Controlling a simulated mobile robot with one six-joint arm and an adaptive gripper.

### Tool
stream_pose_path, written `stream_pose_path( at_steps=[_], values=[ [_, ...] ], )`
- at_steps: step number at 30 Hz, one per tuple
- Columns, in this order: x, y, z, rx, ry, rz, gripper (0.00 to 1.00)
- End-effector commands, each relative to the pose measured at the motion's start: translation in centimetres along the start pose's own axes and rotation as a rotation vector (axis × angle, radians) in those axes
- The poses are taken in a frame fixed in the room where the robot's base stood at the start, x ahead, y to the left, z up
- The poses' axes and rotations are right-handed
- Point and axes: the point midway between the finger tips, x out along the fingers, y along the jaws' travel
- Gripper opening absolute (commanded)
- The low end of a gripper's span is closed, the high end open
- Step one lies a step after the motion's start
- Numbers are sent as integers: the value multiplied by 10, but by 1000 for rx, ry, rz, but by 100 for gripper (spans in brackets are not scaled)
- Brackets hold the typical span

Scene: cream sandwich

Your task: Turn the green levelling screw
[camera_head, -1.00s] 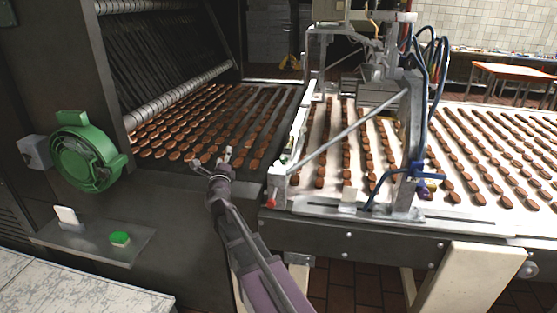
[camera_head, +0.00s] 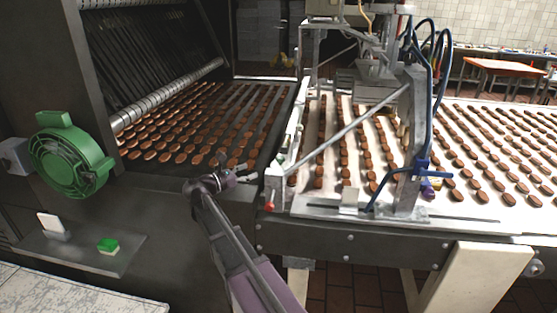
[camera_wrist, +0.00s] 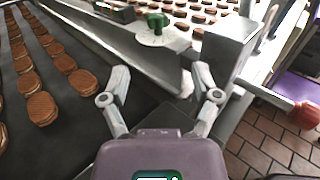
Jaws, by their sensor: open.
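The green levelling screw (camera_wrist: 157,22) shows at the top of the wrist view as a small green knob on a pale round disc, on the metal edge beside the belt. In the head view I cannot make it out clearly. My gripper (camera_wrist: 160,78) is open and empty, its two grey fingers apart and pointing towards the screw. The screw lies beyond the fingertips and is not between them. In the head view my gripper (camera_head: 248,174) is at the gap between the dark belt and the white belt, with its fingers pointing right.
Brown biscuits lie in rows on the dark belt (camera_head: 170,172) and white belt (camera_head: 470,220). A metal frame (camera_head: 410,150) with blue hoses stands right of my gripper. A red knob (camera_wrist: 305,115) is at right.

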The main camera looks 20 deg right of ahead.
Motion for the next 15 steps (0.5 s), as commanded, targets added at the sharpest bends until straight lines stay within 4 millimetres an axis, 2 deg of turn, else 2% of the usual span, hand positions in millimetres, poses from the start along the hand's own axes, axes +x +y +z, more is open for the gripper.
stream_pose_path(
  at_steps=[9, 15],
  values=[
    [-7, 2, 0, -1, 0, 11, 80],
    [-2, 3, 0, -2, -1, 12, 80]
  ],
)
